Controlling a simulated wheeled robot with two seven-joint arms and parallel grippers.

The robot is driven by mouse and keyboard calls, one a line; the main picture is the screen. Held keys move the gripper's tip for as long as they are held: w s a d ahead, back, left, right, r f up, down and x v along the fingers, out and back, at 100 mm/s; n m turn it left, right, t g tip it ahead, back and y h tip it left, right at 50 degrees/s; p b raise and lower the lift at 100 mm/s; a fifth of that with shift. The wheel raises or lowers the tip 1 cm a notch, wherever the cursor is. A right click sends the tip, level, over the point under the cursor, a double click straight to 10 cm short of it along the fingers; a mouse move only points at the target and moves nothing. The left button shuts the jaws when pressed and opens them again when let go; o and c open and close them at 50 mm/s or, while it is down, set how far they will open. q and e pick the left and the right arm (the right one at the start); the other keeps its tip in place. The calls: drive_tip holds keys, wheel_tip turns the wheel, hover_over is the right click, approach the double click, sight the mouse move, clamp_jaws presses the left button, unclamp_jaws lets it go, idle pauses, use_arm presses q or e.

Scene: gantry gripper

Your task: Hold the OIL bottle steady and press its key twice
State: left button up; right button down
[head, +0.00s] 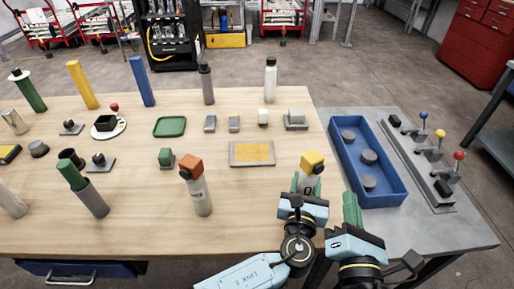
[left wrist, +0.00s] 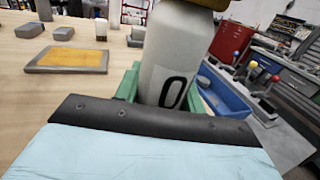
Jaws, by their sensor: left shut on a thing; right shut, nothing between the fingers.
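The bottle (head: 311,184) at the front right of the table has a pale body, a yellow block-like top (head: 313,160) and a dark "O" on its side. The rest of its lettering is hidden. My left gripper (head: 303,188) is shut around its body from the near side. In the left wrist view the bottle (left wrist: 170,55) stands between the green fingers, slightly tilted in the picture, with a sliver of the yellow top (left wrist: 210,4) at the upper edge. My right gripper (head: 350,197) is shut and empty, right of the bottle and apart from its top.
A similar bottle with an orange top (head: 196,188) stands to the left. A blue tray (head: 392,190) with round grey pieces and a lever panel (head: 425,165) lie to the right. A yellow-topped plate (head: 252,153) lies behind. The wood between the two bottles is clear.

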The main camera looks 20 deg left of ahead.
use_arm(q)
drive_tip(key=o, duration=1.3)
drive_tip(key=shift+c, duration=0.2)
